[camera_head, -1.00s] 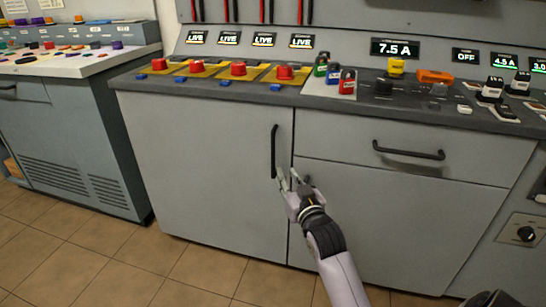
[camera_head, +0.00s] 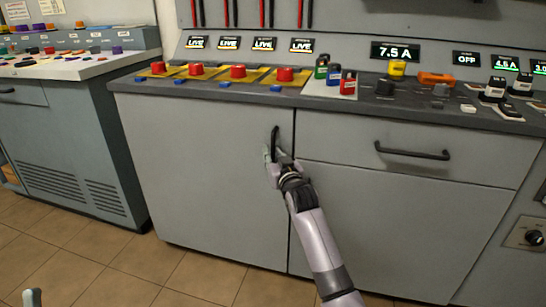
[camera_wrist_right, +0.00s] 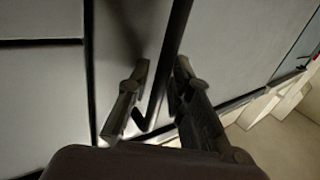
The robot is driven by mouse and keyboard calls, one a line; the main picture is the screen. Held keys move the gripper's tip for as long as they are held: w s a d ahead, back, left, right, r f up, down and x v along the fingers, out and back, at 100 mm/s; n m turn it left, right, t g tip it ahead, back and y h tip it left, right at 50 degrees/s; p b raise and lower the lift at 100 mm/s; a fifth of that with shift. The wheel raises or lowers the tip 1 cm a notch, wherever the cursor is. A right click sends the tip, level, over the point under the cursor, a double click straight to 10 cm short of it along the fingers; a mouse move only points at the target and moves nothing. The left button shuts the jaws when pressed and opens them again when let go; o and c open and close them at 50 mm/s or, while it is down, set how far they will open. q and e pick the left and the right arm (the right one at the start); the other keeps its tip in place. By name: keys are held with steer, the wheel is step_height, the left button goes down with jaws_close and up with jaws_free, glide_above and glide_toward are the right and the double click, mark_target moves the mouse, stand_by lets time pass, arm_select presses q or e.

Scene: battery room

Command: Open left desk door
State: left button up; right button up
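The left desk door (camera_head: 200,175) is a grey panel and looks closed, flush with the desk front. Its black vertical handle (camera_head: 275,133) is near the door's right edge. My right gripper (camera_head: 272,156) is at the handle's lower part and hides some of it. In the right wrist view the handle (camera_wrist_right: 179,30) runs between the two fingers of the gripper (camera_wrist_right: 158,88), which are apart with gaps beside the bar. A small pale tip at the bottom left looks like my left gripper (camera_head: 32,297); its fingers cannot be made out.
A drawer (camera_head: 400,153) with a horizontal black handle is right of the door, above another grey panel. Red buttons and switches line the desk top (camera_head: 240,90). Another console (camera_head: 70,140) stands at the left. The tiled floor (camera_head: 130,270) before the door is clear.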

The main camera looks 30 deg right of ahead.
steer(key=shift+c, duration=0.4)
jaws_close()
stand_by(0.4)
